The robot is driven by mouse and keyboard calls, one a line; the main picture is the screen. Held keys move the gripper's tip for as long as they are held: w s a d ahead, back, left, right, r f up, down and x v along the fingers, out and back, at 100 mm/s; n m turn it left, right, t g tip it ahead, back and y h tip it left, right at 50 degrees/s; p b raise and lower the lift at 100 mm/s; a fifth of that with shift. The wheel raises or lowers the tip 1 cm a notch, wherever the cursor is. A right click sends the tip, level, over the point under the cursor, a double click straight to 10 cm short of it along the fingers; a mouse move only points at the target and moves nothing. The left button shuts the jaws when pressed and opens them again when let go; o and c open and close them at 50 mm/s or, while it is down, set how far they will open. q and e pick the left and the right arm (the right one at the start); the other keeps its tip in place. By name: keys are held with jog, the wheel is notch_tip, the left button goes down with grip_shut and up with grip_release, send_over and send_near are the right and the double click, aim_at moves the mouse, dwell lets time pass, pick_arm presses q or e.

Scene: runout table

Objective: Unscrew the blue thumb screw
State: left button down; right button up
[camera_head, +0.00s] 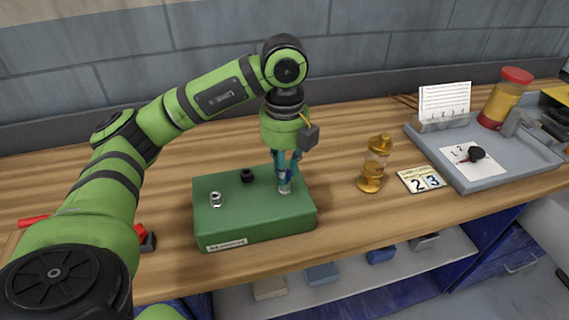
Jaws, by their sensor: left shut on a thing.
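A green block (254,220) with a white label on its front sits on the wooden table. On its top are a silver screw (216,199) at the left and a black knob (247,175) further back. My left gripper (285,185) points straight down over the right part of the block. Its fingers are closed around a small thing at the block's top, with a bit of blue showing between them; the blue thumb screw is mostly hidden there. I cannot tell whether it still touches the block. My right gripper is not in view.
A grey tray (487,175) holds a jar (506,98), a card stand (444,105) and a black knob on paper. A red-handled tool (34,221) lies at left.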

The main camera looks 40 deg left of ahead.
pick_arm(q)
jog(key=shift+n, duration=1.1)
jog(key=c, duration=1.2)
grip_release()
jog(key=shift+o, duration=0.2)
